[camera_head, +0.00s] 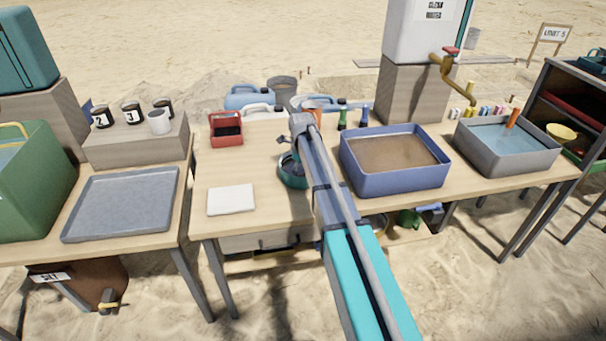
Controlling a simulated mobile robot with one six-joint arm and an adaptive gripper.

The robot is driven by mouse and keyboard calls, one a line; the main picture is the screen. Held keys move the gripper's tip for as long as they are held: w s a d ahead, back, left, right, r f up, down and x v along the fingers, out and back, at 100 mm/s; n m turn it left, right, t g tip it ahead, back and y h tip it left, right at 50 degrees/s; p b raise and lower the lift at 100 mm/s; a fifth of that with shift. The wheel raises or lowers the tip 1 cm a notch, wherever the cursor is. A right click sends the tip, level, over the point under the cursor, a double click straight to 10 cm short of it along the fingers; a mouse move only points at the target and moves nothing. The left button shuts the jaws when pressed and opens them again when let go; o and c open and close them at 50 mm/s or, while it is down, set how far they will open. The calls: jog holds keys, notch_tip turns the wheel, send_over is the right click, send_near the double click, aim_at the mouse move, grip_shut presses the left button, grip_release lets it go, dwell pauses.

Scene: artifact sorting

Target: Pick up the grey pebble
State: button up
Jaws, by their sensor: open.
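I cannot make out a grey pebble anywhere in this view. My arm reaches in from the bottom right to the middle table, with its wrist over the centre of the table. My gripper (284,140) is small and dark at the far end of the arm, just above a dark green bowl (288,181). It looks open, and I see nothing held in it. The bowl's inside is mostly hidden by the gripper and arm. A blue tub of brown muddy water or silt (394,185) stands right of the arm.
A grey tub of water (508,167) stands on the right. A grey tray (122,237) lies on the left table. A white pad (231,200) and a red box (226,140) sit on the middle table. A water tank (418,32) stands behind. Bare tabletop shows around the pad.

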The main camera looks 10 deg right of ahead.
jog(key=c, duration=1.3)
jog(key=shift+r, duration=0.1)
notch_tip(320, 180, up, 3)
jog(key=p, duration=0.2)
jog(key=shift+f+p, duration=0.2)
jog(key=shift+p, duration=0.2)
jog(key=s+d+r+p, duration=0.6)
jog(key=s+r+p, duration=0.4)
jog(key=s, duration=0.2)
jog(key=shift+s, duration=0.3)
jog(key=shift+r, duration=0.1)
